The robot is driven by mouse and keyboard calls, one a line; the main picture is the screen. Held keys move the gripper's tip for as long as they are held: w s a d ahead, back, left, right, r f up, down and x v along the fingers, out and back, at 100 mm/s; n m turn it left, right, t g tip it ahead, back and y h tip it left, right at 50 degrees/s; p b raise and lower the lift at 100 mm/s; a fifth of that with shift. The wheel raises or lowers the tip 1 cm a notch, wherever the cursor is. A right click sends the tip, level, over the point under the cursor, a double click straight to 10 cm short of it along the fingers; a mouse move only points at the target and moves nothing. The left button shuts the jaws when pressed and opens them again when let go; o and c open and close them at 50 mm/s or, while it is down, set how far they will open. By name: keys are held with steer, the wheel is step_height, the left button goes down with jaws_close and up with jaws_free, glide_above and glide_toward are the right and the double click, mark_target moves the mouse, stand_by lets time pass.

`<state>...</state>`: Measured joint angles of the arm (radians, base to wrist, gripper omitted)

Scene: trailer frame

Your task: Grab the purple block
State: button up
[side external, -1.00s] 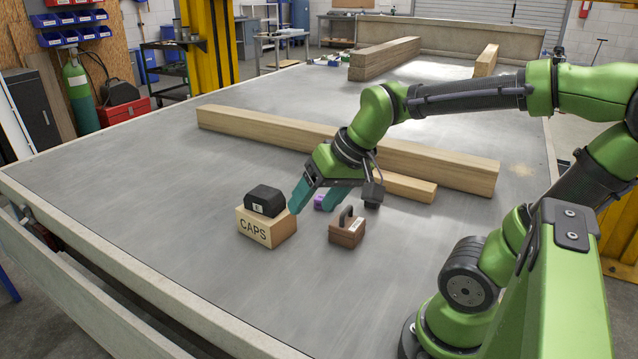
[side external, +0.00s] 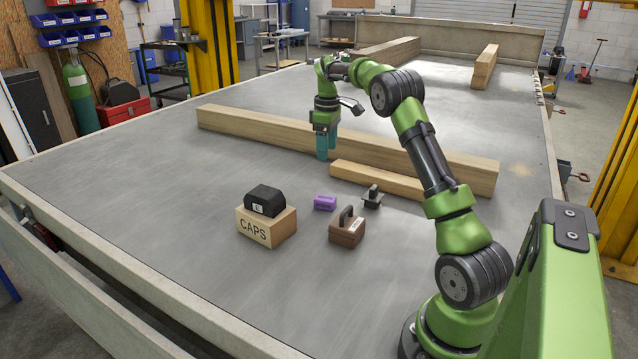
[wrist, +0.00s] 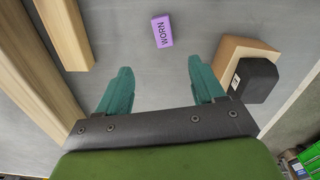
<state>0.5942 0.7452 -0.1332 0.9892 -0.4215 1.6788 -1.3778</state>
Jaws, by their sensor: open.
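The purple block (side external: 325,203) lies flat on the grey bed, between the CAPS box and a dark handled piece. In the wrist view the purple block (wrist: 162,31) shows the word WORN on its upper face and sits ahead of the gap between my fingers. My gripper (side external: 326,159) points down with teal fingers, behind the block in the side view and apart from it. In the wrist view my gripper (wrist: 160,65) is open with nothing between its fingers.
The CAPS box (side external: 266,227) with a black case (side external: 265,200) on it stands left of the block. A brown handled block (side external: 346,231) and a dark handled piece (side external: 372,197) stand close by. A long beam (side external: 260,128) and a shorter one (side external: 385,183) lie behind. The bed's front left is clear.

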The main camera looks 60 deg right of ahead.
mark_target(325, 198)
steer(key=shift+n, duration=0.3)
steer(key=f, duration=1.7)
steer(key=shift+w+a+f, duration=0.1)
steer(key=shift+a, duration=0.1)
steer(key=c, duration=1.1)
